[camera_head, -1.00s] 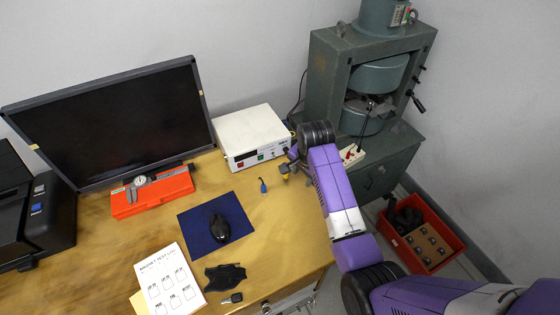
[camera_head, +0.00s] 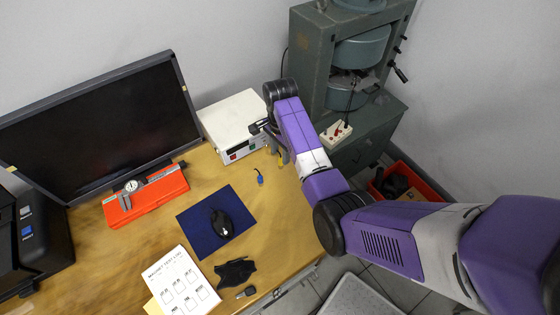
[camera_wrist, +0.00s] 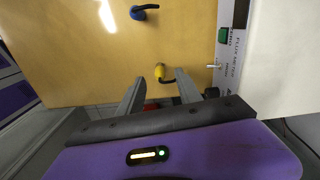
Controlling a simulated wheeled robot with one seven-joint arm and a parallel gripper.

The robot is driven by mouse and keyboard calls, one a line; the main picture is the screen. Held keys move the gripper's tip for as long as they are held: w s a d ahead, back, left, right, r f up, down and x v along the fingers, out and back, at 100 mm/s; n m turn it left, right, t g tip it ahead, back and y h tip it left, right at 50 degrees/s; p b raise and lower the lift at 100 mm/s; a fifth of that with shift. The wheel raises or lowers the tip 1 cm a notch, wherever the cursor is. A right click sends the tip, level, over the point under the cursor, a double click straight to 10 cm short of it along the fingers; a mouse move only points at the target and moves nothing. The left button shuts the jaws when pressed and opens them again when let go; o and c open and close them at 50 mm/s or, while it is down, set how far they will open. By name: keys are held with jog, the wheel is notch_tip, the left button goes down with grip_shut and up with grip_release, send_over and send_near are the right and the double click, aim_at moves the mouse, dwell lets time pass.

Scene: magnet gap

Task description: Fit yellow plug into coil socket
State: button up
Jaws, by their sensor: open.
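The yellow plug (camera_wrist: 160,73) lies on the wooden desk. In the wrist view it sits between the two fingertips of my gripper (camera_wrist: 161,80), with a gap on each side. A dark lead runs from it. In the head view my gripper (camera_head: 272,138) is low by the right end of the white flux meter, and the plug (camera_head: 267,150) shows only as a small yellow spot beside the fingers. My gripper is open and holds nothing. A white terminal block (camera_head: 337,134) with red and dark parts sits at the magnet's foot; I cannot make out the coil socket on it.
A blue plug (camera_head: 260,178) lies nearby on the desk. The flux meter (camera_head: 230,122) stands close beside my gripper. The large green magnet (camera_head: 327,60) stands at the back right. A mouse (camera_head: 221,222) rests on a blue mat (camera_head: 205,240). A red crate (camera_head: 424,186) is on the floor.

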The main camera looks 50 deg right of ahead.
aim_at(281, 157)
jog(key=shift+f, duration=1.55)
jog(key=shift+c, duration=0.2)
grip_shut()
jog(key=shift+r, duration=0.15)
